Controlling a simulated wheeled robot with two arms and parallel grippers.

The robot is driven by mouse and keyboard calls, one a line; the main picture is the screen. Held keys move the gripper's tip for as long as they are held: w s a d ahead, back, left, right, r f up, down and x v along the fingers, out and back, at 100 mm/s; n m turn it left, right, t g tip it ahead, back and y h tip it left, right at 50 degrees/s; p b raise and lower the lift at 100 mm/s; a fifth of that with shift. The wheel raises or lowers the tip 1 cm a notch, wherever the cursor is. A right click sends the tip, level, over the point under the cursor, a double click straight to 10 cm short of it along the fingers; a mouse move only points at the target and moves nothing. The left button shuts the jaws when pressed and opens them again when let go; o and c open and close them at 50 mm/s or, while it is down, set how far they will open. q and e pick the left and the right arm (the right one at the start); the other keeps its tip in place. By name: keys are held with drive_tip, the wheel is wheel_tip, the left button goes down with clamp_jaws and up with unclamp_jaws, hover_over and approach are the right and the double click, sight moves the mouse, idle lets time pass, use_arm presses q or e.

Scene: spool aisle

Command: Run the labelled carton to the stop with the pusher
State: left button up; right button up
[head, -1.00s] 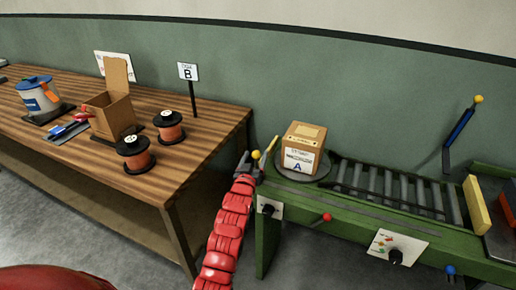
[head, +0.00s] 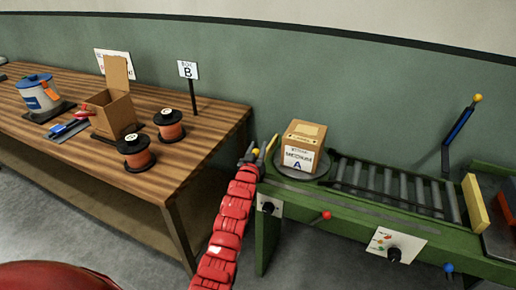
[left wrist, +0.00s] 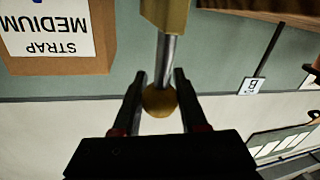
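The carton (head: 303,147), a brown box marked MEDIUM with a blue A, stands upright on the round plate (head: 287,173) at the conveyor's left end. Part of it shows in the left wrist view (left wrist: 60,35). The pusher has a round yellow knob (left wrist: 160,101) on a metal rod, with a yellow block (left wrist: 171,14) beyond. My left gripper (head: 253,155) is at the pusher, left of the carton. In the left wrist view its two dark fingers lie on either side of the knob and seem to touch it. My right gripper is not in view.
The green roller conveyor (head: 380,185) runs right from the plate to a yellow block (head: 475,201). A blue lever (head: 457,128) with a yellow tip rises behind it. The wooden bench (head: 190,150) at left holds spools, an open box and a sign B.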

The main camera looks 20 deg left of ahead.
use_arm(q)
clamp_jaws()
idle(1.0)
